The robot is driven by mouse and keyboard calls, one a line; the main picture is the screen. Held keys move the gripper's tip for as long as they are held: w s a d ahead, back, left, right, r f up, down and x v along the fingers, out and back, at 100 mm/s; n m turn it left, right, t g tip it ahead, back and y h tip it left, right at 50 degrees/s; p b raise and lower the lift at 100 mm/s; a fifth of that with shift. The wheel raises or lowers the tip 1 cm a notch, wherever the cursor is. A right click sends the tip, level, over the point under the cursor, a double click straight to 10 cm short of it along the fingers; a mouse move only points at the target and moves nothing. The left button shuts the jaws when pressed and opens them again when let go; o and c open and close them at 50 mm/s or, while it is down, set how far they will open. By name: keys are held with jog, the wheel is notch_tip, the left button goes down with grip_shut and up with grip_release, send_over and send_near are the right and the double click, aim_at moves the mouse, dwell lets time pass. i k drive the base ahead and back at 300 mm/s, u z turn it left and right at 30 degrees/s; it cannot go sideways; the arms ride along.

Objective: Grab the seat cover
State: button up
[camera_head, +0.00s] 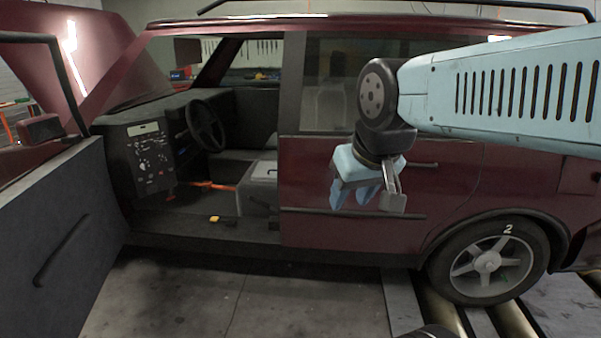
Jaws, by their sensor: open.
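I cannot pick out the seat cover for certain. A grey, box-like seat piece (262,172) stands inside the open doorway of the dark red car (340,240), just left of the door pillar. It may be the seat or its cover; its lower right side is hidden by the car body. My gripper (368,199) hangs in front of the closed rear door, to the right of the doorway and apart from the seat piece. It points downward, and its light-blue and grey fingers are open with nothing visible between them.
The front door (60,225) is swung wide open at the left. A steering wheel (206,125) and dashboard panel (148,160) are inside. A small yellow object (214,219) lies near the sill. The rear wheel (488,262) stands by the rollers (440,312). Floor before the doorway is clear.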

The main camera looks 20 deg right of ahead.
aim_at(264, 171)
jog(key=z, duration=0.2)
jog(key=i, duration=1.5)
jog(key=u, duration=0.25)
jog(key=i, duration=1.2)
jog(key=u, duration=0.3)
